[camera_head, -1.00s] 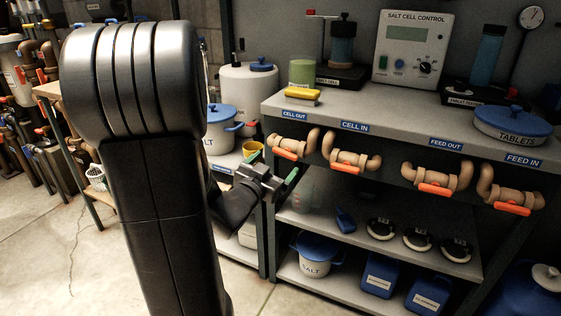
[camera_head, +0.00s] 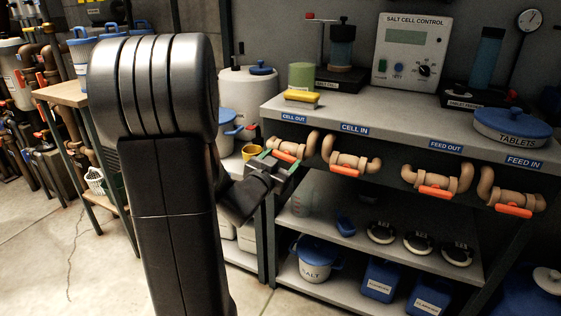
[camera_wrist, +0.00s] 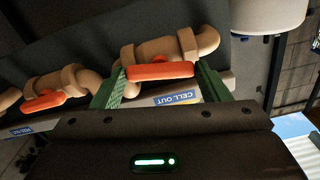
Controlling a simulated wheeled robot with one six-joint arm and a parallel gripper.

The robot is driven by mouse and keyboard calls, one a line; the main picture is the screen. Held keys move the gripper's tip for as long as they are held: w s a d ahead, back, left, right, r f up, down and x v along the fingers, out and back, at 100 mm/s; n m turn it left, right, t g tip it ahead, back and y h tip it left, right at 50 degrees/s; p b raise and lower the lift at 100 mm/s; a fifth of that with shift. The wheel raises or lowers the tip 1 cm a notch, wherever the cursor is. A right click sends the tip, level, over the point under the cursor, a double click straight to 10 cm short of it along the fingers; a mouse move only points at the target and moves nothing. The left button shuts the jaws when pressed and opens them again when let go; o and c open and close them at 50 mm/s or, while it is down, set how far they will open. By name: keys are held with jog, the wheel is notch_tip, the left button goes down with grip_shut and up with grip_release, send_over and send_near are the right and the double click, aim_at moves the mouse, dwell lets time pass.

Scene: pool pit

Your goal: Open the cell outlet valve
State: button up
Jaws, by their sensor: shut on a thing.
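The cell outlet valve (camera_head: 300,148) is a tan pipe fitting under the bench edge, below the CELL OUT label (camera_head: 294,118). Its orange-red handle (camera_wrist: 160,71) lies roughly along the pipe.
The CELL IN valve (camera_head: 350,161) is close on the right, with the FEED OUT valve (camera_head: 437,179) and FEED IN valve (camera_head: 512,193) beyond. Below, a shelf (camera_head: 340,228) holds dark rings. A bench leg (camera_head: 267,225) and white tank (camera_head: 247,92) are near my arm.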

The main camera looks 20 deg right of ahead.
jog(key=shift+r+n+p, duration=0.1)
jog(key=shift+n+p, duration=0.45)
jog(key=shift+n, duration=0.65)
jog(key=o, duration=1)
jog(key=shift+s+a, duration=0.1)
jog(key=p+v, duration=0.2)
jog(key=v, duration=1.1)
jog(key=shift+s+a, duration=0.15)
jog(key=shift+a, duration=0.1)
